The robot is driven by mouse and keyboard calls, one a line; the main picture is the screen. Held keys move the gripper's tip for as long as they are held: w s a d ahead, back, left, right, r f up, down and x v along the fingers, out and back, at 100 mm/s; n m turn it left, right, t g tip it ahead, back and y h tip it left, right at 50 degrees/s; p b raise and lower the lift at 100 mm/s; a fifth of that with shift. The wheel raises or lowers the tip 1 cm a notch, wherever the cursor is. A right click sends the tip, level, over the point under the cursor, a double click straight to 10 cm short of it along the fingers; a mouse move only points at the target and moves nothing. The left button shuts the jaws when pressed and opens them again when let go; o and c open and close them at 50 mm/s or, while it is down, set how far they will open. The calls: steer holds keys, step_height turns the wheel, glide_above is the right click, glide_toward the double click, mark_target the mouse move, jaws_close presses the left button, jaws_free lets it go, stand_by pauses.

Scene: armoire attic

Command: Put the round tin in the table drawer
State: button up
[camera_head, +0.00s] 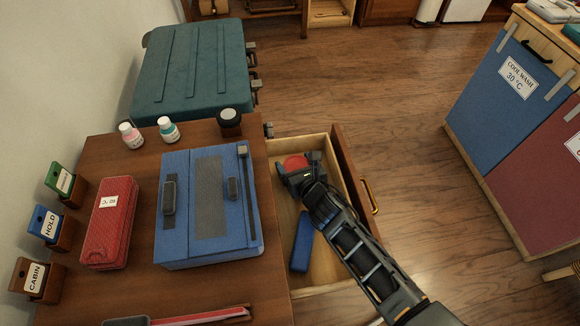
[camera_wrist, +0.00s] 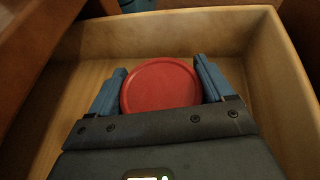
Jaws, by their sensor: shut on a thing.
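The round tin is red and shows in the head view (camera_head: 296,162) and, from above, in the wrist view (camera_wrist: 160,84). My gripper (camera_head: 297,172) is shut on the tin, with one blue-grey finger on each side of it in the wrist view (camera_wrist: 160,88). The tin is inside the open table drawer (camera_head: 318,270), toward its far end. The wooden drawer walls surround it in the wrist view (camera_wrist: 200,24). I cannot tell whether the tin touches the drawer floor.
A blue case (camera_head: 302,240) lies in the drawer's nearer part. On the table are a blue box (camera_head: 208,250), a red case (camera_head: 108,225), two small bottles (camera_head: 168,131), a dark round jar (camera_head: 229,122) and labelled holders (camera_head: 45,222). A teal suitcase (camera_head: 193,70) stands behind.

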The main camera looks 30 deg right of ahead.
steer(key=shift+r, duration=0.1)
steer(key=shift+f, duration=0.2)
steer(key=o, duration=1)
steer(key=shift+c, duration=0.2)
steer(key=shift+r, duration=0.2)
steer(key=shift+s+r, duration=0.1)
steer(key=shift+s, duration=0.2)
steer(key=p+v, duration=0.2)
steer(key=v, duration=0.9)
steer(key=shift+s+r, duration=0.1)
steer(key=shift+s, duration=0.1)
